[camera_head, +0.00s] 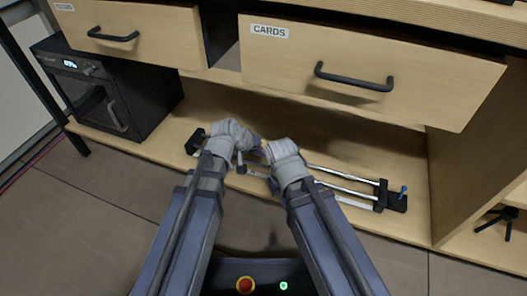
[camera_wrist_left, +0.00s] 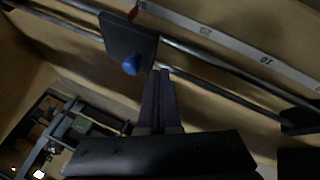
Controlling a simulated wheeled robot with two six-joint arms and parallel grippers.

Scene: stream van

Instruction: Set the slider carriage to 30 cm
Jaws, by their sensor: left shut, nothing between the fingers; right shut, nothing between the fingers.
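The camera slider has two metal rails (camera_head: 345,187) on the low shelf and is partly covered by my arms. Its black carriage (camera_wrist_left: 124,42) with a blue knob (camera_wrist_left: 131,64) shows in the left wrist view; in the head view it is mostly hidden. A red pointer (camera_wrist_left: 133,13) sits by the scale (camera_wrist_left: 235,45), past the 20 mark on the side away from 10; I cannot read it exactly. My left gripper (camera_wrist_left: 163,74) is shut, its tips close beside the carriage's edge; contact is unclear. My right gripper (camera_head: 268,152) is shut, close to the left one.
Black end pieces stand at the slider's left (camera_head: 195,141) and right (camera_head: 396,202). Drawers, one labelled CARDS (camera_head: 290,65), overhang the shelf (camera_head: 155,135). A black appliance (camera_head: 105,90) stands left. A small tripod (camera_head: 495,222) is at the right.

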